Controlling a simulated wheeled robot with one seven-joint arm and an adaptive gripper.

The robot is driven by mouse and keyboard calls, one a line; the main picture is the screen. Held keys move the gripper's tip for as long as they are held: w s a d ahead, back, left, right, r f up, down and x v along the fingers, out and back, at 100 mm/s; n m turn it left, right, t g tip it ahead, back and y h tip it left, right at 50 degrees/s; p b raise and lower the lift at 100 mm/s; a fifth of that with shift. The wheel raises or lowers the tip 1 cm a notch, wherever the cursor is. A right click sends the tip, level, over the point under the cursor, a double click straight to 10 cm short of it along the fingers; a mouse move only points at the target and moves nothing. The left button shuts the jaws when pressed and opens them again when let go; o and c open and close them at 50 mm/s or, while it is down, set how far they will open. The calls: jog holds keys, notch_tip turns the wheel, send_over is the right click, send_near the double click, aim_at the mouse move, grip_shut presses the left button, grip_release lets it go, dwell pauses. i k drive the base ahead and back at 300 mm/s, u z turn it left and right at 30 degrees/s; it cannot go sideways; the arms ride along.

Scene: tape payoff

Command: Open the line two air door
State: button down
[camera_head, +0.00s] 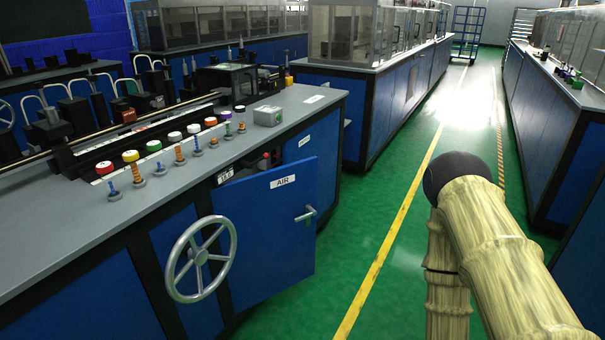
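The blue air door (262,235), with a white AIR label (283,181), is in the front of the near left cabinet. It stands ajar, its handle side swung out from the cabinet front, and a dark gap with a red part (265,158) shows above and behind it. Its silver lever handle (306,215) is near the right edge. My arm, in a pale yellow ribbed cover with a dark joint, is at the right, apart from the door. My gripper is outside the picture.
A grey handwheel (199,259) sticks out of the cabinet left of the door. Several coloured knobs (174,132) line the worktop (95,215). The green floor aisle (395,225) is clear up to my arm. Another cabinet row (555,135) bounds the right.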

aim_at(275, 252)
jog(key=u, duration=0.65)
jog(key=i, duration=1.1)
jog(key=z, duration=0.05)
